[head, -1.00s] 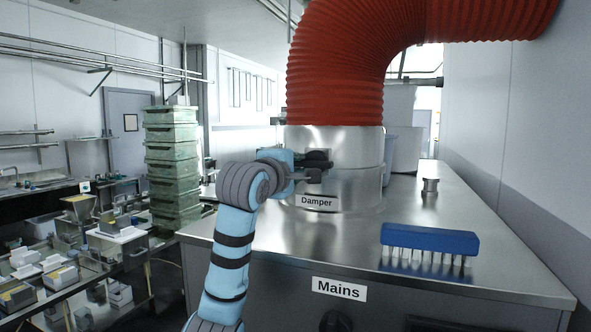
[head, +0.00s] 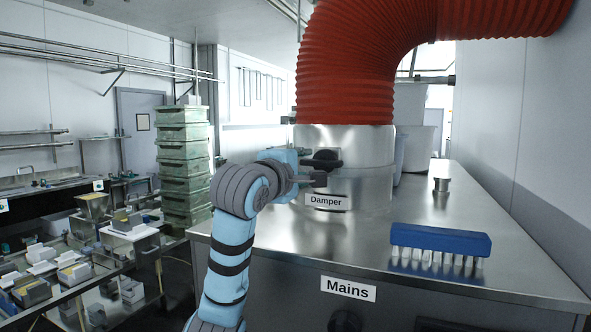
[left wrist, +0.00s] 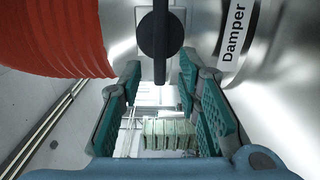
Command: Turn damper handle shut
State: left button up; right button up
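The damper handle (head: 326,157) is black and sits on the front of the shiny metal duct collar, above the "Damper" label (head: 326,201). In the left wrist view the handle (left wrist: 160,36) shows a round hub with a straight bar crossing it, running up and down the picture. My left gripper (head: 315,171) is at the handle, partly overlapping it in the head view. In the left wrist view its two teal fingers stand apart, and the bar's lower end lies in line with the gap between them. I cannot tell whether they touch it. My right gripper is not in view.
A red corrugated hose (head: 345,70) rises from the metal collar (head: 350,180). A blue brush (head: 440,240) lies on the metal top at right, behind the "Mains" label (head: 348,288). Green crates (head: 183,165) stand stacked at left.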

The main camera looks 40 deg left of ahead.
pick_arm(q)
jog(key=v, duration=0.8)
jog(key=shift+d, duration=0.25)
